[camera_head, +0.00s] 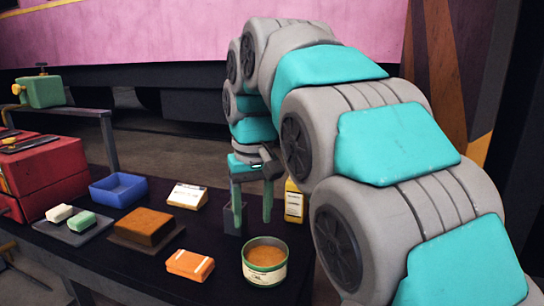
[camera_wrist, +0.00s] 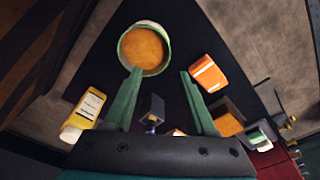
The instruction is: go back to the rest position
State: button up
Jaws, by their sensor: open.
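My gripper (camera_head: 252,212) hangs over the right part of the dark table, pointing down, with its two green fingers apart. In the wrist view the fingers (camera_wrist: 160,75) are spread, with nothing clasped between their tips. A dark, square, upright holder (camera_head: 233,220) stands by the left finger in the head view. It also shows between the fingers in the wrist view (camera_wrist: 152,104), with a small metallic thing near it that is too small to tell. My arm reaches in from the right, bent over the table.
Around the gripper stand a round tin with orange-brown filling (camera_head: 265,257), an orange box (camera_head: 190,265) and a yellow container (camera_head: 293,203). Further left are a white box (camera_head: 187,195), a brown block (camera_head: 146,226), a blue tray (camera_head: 118,190), two small bars (camera_head: 70,217) and a red toolbox (camera_head: 45,172).

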jog(key=s+d+f+m+g, duration=0.2)
jog(key=s+d+f+m, duration=0.1)
jog(key=s+d+f, duration=1.15)
jog(key=s+f, duration=0.2)
jog(key=s, duration=0.3)
jog(key=s+d+f+m+g, duration=0.1)
jog(key=s+d+f, duration=0.3)
jog(key=s, duration=0.4)
jog(key=shift+s+f, duration=0.35)
jog(key=shift+f, duration=0.05)
